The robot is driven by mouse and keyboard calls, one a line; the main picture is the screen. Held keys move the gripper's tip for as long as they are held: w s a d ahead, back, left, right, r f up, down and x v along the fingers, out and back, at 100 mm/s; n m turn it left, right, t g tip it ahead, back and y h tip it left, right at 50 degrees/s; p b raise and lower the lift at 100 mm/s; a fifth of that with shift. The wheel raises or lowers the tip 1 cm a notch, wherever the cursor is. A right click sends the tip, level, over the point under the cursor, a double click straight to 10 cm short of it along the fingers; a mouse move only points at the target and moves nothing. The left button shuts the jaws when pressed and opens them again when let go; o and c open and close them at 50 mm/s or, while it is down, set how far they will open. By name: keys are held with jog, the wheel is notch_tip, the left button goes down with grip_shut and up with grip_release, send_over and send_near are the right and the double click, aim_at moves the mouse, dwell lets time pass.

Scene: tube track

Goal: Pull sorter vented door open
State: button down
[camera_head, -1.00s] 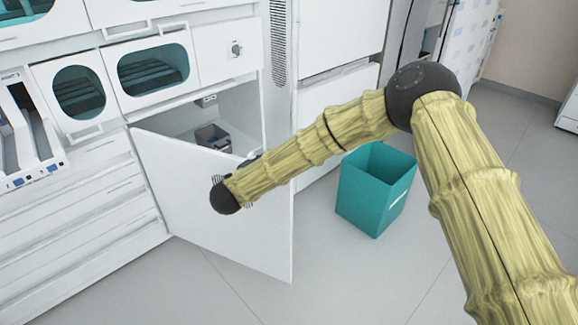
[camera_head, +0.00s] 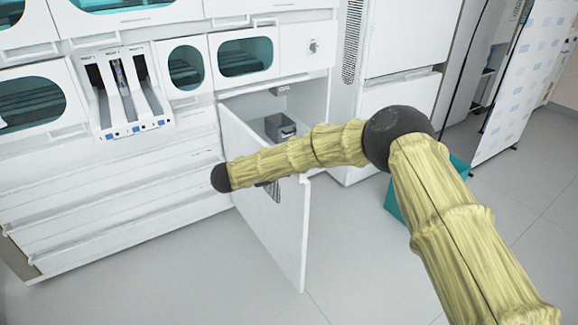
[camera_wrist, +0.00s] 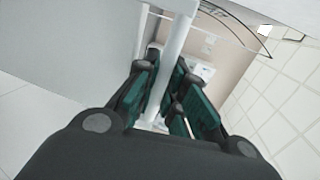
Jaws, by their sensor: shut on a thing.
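The sorter's white vented door (camera_head: 262,228) stands open in the head view, swung out from its compartment with the free edge toward me. A dark vent (camera_head: 272,190) shows on it just below my forearm. In the wrist view my gripper (camera_wrist: 165,98) has dark green finger pads closed around a narrow white bar (camera_wrist: 173,55). The bar seems to be part of the door, but I cannot tell whether it is its edge or a handle. In the head view my forearm crosses in front of the door's upper part and the gripper is hidden.
A small grey box (camera_head: 280,127) sits inside the open compartment. A teal bin (camera_head: 394,203) stands on the floor to the right, partly behind my arm. White drawers (camera_head: 120,200) fill the lower left. The floor (camera_head: 365,265) right of the door is clear.

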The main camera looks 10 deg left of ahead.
jog(key=shift+s+a+f, duration=0.1)
jog(key=shift+s+a, duration=0.1)
jog(key=shift+s, duration=0.2)
jog(key=c, duration=1.8)
grip_release()
jog(key=shift+d, duration=0.15)
jog(key=shift+o, duration=0.2)
jog(key=shift+d, duration=0.1)
jog(key=v, duration=1.2)
jog(key=shift+a, duration=0.25)
jog(key=shift+w, duration=0.1)
